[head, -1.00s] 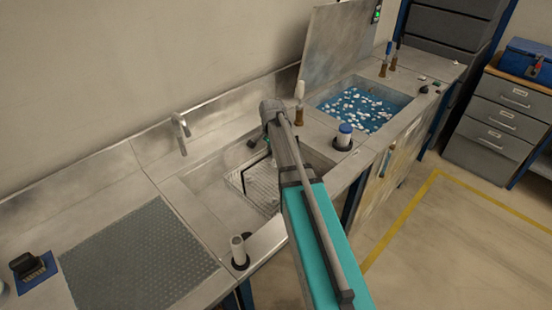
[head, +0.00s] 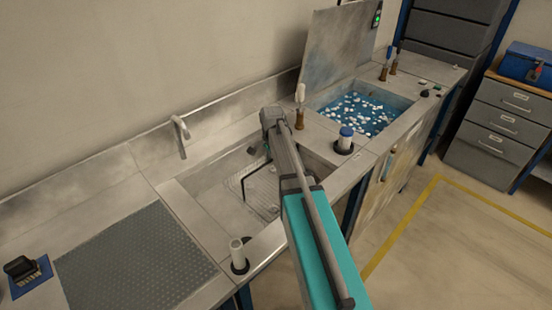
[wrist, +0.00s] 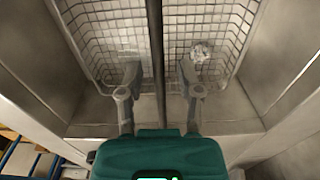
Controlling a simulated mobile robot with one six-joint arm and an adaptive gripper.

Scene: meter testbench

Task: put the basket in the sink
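The wire basket (head: 262,198) sits in the steel sink (head: 205,200), partly hidden behind my arm in the head view. Its mesh also shows in the wrist view (wrist: 105,40), with walls close to the basin's sides. The basket's dark handle (head: 244,184) stands up over it. In the wrist view the handle (wrist: 156,50) runs between the two fingers of my gripper (wrist: 159,76). The fingers are apart, with a visible gap on each side of the handle. A shiny lump (wrist: 202,52) shows at the mesh; I cannot tell whether it is inside or below.
A faucet (head: 180,135) stands behind the sink. A tank of blue liquid with white pieces (head: 365,105) lies to the right, its lid raised. A textured mat (head: 130,260) lies left.

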